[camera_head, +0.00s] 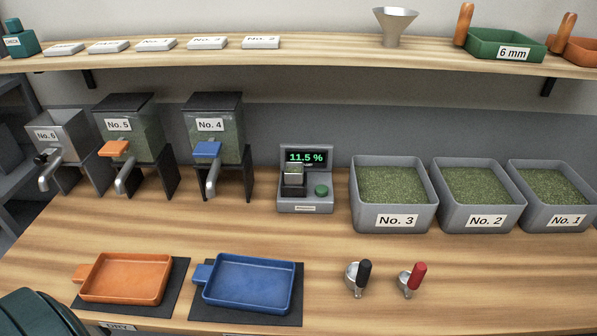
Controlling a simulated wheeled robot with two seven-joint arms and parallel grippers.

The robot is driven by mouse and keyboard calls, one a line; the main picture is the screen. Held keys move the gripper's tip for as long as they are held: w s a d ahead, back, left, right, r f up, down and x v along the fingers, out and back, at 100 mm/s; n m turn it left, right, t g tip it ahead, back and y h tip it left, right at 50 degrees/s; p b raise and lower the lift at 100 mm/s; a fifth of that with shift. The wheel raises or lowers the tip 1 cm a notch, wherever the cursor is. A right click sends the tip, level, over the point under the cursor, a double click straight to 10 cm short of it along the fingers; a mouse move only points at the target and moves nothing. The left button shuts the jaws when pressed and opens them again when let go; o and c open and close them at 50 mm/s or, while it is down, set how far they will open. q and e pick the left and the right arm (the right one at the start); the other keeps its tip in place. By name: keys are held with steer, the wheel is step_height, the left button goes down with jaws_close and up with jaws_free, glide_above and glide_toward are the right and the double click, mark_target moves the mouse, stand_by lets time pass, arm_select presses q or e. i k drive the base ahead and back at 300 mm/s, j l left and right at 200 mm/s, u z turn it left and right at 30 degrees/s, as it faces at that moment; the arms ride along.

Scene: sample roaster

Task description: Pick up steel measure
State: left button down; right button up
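Two small steel scoops lie on the wooden counter at the front right. One is a steel measure with a black handle (364,272). The other is a steel measure with a red handle (417,276). They lie side by side and apart, handles pointing up and away to the right. A small steel cup (293,172) also sits on the grey meter (305,198) reading 11.5 %. Neither of my grippers is in view.
A blue tray (245,305) and an orange tray (125,297) lie left. Dispensers stand at the back left. A shelf (320,50) runs above. The counter around the scoops is clear.

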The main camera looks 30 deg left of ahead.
mark_target(294, 178)
steer(key=u, duration=1.25)
